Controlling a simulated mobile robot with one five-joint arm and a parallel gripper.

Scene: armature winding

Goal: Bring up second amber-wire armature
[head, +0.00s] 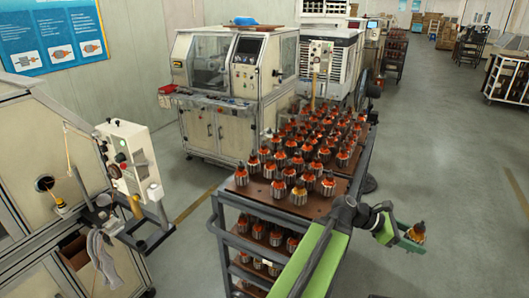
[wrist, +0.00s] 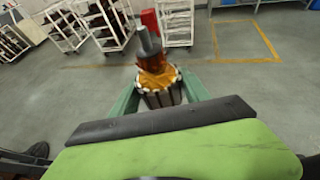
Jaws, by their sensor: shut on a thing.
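My gripper (wrist: 160,95) is shut on an armature with amber wire (wrist: 158,78). In the wrist view its shaft points up and away, and its dark slotted core sits between the green fingers. In the head view my gripper (head: 411,240) and the held armature (head: 417,231) are at the right, out over open floor and beside the cart. Many orange-wound armatures (head: 300,160) stand in rows on the cart's brown top board (head: 262,191). One front armature (head: 299,194) looks more yellow than its neighbours.
The cart (head: 222,222) has lower shelves with more armatures. A winding machine (head: 60,190) with a control box (head: 127,158) stands at the left, and another machine (head: 228,85) behind the cart. The floor (head: 455,185) to the right is clear.

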